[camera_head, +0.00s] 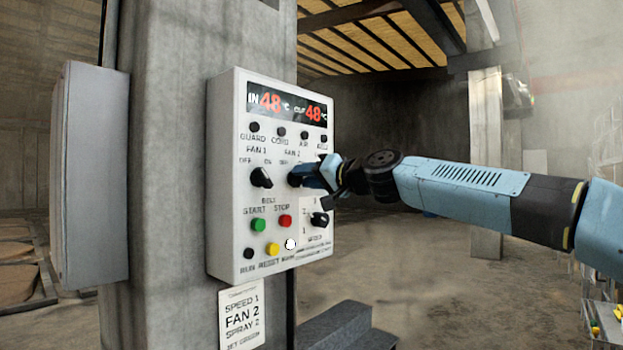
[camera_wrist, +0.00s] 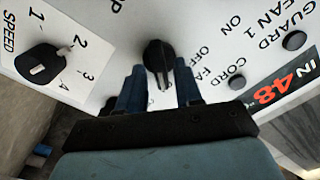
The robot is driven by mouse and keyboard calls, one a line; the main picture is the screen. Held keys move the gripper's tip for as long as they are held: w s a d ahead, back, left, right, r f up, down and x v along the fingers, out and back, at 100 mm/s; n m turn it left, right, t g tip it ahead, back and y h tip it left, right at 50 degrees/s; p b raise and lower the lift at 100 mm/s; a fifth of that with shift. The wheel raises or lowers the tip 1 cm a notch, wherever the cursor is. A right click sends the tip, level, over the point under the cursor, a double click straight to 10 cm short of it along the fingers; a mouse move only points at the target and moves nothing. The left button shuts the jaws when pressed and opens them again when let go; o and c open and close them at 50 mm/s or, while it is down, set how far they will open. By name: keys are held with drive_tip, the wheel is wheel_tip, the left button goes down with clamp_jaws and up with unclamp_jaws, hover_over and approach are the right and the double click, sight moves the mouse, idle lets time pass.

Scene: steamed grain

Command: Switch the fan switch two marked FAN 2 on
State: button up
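The FAN 2 switch is a black rotary knob (camera_wrist: 158,55) on the white control panel (camera_head: 228,220). In the head view my gripper (camera_head: 306,177) reaches in from the right and mostly covers this knob, with the FAN 2 label just above. In the wrist view my two blue fingers (camera_wrist: 160,92) stand on either side of the knob's ridge, with a narrow gap showing on each side. My gripper is open around it. The ridge lies roughly along the fingers; which mark it points at is unclear. The FAN 1 knob (camera_head: 261,177) sits just left.
Below are a green START button (camera_head: 258,225), a red STOP button (camera_head: 285,221), a yellow button (camera_head: 272,249) and the SPEED knob (camera_head: 319,219), also in the wrist view (camera_wrist: 42,64). A paper note (camera_head: 241,314) reads SPEED 1, FAN 2, SPRAY 2. A grey box (camera_head: 92,175) hangs left.

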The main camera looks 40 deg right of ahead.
drive_tip(key=shift+o, duration=0.3)
drive_tip(key=shift+s, duration=0.1)
drive_tip(key=s, duration=1.3)
drive_tip(key=shift+s+d, duration=0.3)
drive_tip(key=shift+d, duration=0.15)
drive_tip(key=shift+f, duration=0.1)
drive_tip(key=w+a+f+n+g+y, duration=0.1)
drive_tip(key=w+a+f+n+g, duration=0.2)
drive_tip(key=a, duration=0.6)
drive_tip(key=w+a+f+n+g, duration=0.1)
drive_tip(key=w+a+f+g, duration=0.1)
drive_tip(key=a+f, duration=0.5)
drive_tip(key=s+a+f+n+g+h, duration=0.2)
drive_tip(key=a+f+g, duration=0.5)
drive_tip(key=a+f, duration=0.7)
wheel_tip(320, 180, down, 3)
drive_tip(key=shift+a+f+n, duration=0.2)
drive_tip(key=shift+a+n, duration=0.05)
drive_tip(key=shift+n, duration=0.45)
drive_tip(key=shift+w, duration=0.1)
